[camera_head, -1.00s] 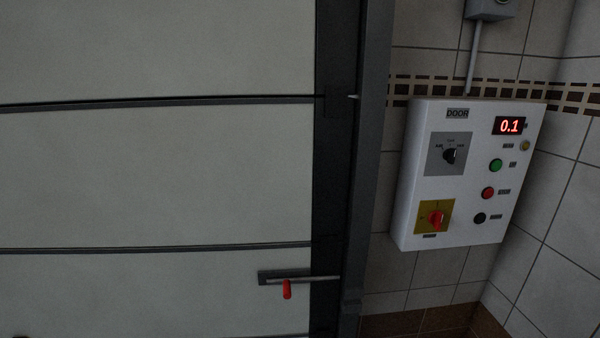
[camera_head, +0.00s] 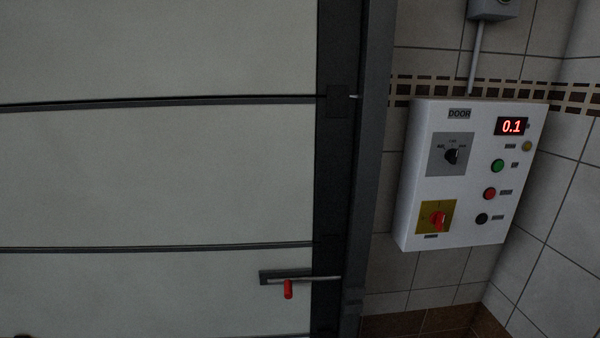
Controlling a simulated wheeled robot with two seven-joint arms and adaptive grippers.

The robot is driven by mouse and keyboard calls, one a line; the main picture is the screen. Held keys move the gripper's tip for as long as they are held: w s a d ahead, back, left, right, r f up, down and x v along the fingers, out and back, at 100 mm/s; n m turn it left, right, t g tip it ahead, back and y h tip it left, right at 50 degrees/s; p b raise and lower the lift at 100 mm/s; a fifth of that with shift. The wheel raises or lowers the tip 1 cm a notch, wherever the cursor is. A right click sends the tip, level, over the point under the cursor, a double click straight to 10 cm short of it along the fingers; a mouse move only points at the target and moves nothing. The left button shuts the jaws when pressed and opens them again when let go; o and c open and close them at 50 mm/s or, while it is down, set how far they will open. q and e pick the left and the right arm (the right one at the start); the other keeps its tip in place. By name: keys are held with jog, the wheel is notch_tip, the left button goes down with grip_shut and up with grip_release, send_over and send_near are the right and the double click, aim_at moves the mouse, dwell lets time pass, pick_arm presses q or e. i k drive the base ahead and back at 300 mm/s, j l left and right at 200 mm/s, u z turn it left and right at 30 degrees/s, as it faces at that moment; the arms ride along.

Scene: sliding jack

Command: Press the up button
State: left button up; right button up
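A white control box (camera_head: 422,205) labelled DOOR hangs on the tiled wall at the right. On its right side a green button (camera_head: 497,166) sits above a red button (camera_head: 489,193) and a black button (camera_head: 481,218). The small labels beside the buttons are too blurred to read. A red digital display (camera_head: 511,126) reads 0.1, with a small yellow lamp (camera_head: 527,146) below it. Neither gripper is in view.
A black selector knob (camera_head: 451,156) and a red rotary switch (camera_head: 438,219) are on the box's left side. A large panelled door (camera_head: 160,175) fills the left, with a bolt with a red handle (camera_head: 288,289). A dark frame post (camera_head: 362,170) stands between door and box.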

aim_at(499, 166)
jog(key=z, duration=1.3)
jog(key=i+l+u, duration=0.2)
jog(key=u, duration=0.2)
jog(key=i+l+u, duration=0.15)
jog(key=u, duration=0.25)
jog(key=l+u, duration=0.4)
jog(key=i, duration=0.05)
